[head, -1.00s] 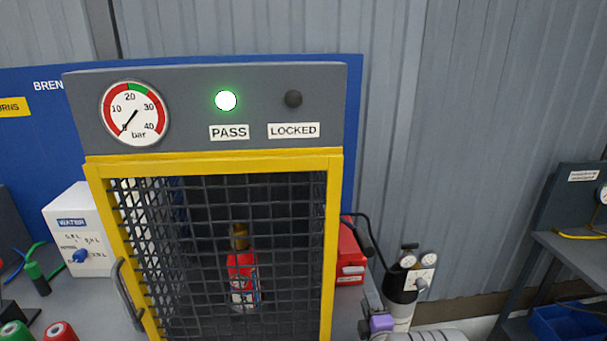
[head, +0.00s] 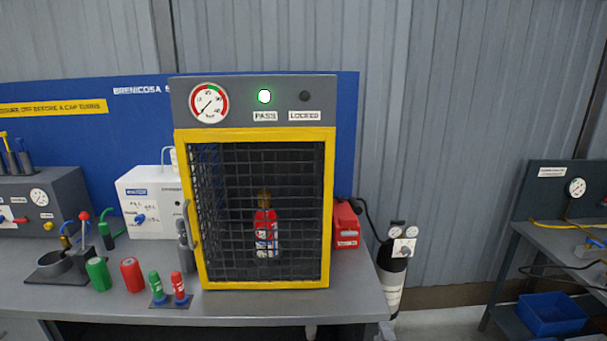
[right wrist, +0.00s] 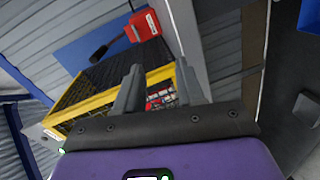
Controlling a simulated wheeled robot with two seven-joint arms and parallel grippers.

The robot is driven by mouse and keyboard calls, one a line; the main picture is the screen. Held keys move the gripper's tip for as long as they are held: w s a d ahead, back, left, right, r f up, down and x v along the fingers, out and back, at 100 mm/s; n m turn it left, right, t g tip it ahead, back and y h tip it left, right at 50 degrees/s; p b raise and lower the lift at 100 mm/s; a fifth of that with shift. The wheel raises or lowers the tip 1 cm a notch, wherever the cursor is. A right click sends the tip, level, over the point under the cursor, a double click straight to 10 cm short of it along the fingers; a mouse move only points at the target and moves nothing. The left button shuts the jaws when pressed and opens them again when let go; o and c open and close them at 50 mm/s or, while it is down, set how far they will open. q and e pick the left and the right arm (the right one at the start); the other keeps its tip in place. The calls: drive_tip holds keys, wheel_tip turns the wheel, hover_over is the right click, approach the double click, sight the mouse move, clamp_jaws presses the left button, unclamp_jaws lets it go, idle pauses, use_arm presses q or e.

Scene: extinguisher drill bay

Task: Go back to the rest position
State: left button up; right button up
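My right gripper shows in the right wrist view (right wrist: 158,72), with its two grey fingers apart and nothing between them. The test cage (head: 262,210) is beyond the fingers, seen at a slant in that view; the fingers look clear of it. In the head view the cage's yellow-framed mesh door looks shut. A red extinguisher (head: 266,228) with a brass top stands upright behind the mesh. The PASS lamp (head: 264,96) is lit green and the LOCKED lamp (head: 305,96) is dark. My left gripper is in neither view.
The workbench (head: 240,311) carries a white water box (head: 150,205), green and red cylinders at the front left, and a red box (head: 346,226) right of the cage. Open floor lies before the right-hand bench (head: 565,236).

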drive_tip(key=s+a+f+m+g, duration=0.1)
drive_tip(key=s+f+m+g, duration=0.5)
drive_tip(key=f, duration=0.5)
drive_tip(key=s+a+f+m+g, duration=0.2)
drive_tip(key=s+f+m+g, duration=0.4)
drive_tip(key=f, duration=0.5)
drive_tip(key=s+a+f+m+g+y, duration=0.2)
drive_tip(key=s+a+m, duration=0.1)
drive_tip(key=s, duration=0.5)
drive_tip(key=s+a+f+m+g+y, duration=0.2)
drive_tip(key=s+a, duration=0.3)
drive_tip(key=s, duration=0.3)
drive_tip(key=shift+s+f+m, duration=0.3)
drive_tip(key=shift+f+m, duration=0.15)
drive_tip(key=shift+m, duration=0.45)
drive_tip(key=shift+d, duration=0.1)
drive_tip(key=shift+c, duration=0.4)
